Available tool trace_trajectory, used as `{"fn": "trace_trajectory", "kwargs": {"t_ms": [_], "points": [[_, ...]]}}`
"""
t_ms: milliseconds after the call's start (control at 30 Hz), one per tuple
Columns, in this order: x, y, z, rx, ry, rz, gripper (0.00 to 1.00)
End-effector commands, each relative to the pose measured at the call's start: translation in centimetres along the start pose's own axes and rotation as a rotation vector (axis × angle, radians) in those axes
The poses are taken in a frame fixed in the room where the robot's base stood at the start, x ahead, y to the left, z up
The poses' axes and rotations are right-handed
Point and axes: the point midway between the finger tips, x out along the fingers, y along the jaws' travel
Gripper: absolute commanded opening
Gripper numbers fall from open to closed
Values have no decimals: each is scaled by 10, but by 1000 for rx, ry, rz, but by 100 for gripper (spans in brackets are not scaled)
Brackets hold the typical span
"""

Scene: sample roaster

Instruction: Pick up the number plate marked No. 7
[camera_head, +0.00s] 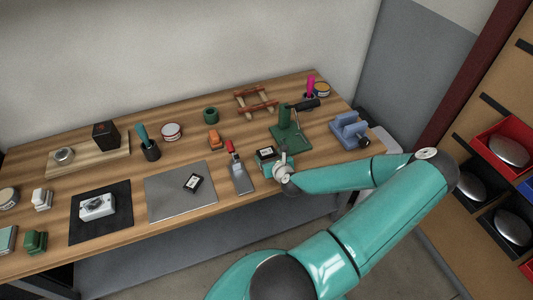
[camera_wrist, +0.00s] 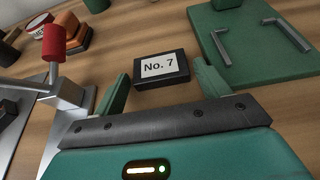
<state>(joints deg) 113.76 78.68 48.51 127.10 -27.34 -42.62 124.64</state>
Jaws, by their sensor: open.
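The No. 7 number plate (camera_wrist: 160,67) is a small black block with a white label, lying flat on the wooden bench in the wrist view. In the head view it shows as a small dark block (camera_head: 267,153) by my gripper. My gripper (camera_wrist: 162,78) is open, one teal finger to each side of the plate's near edge. The plate lies ahead of and between the fingertips; I cannot tell whether they touch it.
A green base (camera_wrist: 255,50) with hex keys lies close right of the plate. A red-knobbed metal tool (camera_wrist: 58,55) stands at left, close to my left finger. The wooden bench (camera_wrist: 135,30) is bare just behind the plate. A blue-grey holder (camera_head: 349,131) stands at the bench's right end.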

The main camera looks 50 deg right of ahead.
Motion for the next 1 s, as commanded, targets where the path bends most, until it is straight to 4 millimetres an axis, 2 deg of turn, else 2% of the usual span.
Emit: {"fn": "trace_trajectory", "kwargs": {"t_ms": [200,400,767,1000], "points": [[1,0,0,0,0,-1,73],[0,0,0,0,0,-1,35],[1,0,3,-2,-1,0,35],[2,2,17,-4,-2,4,35]]}}
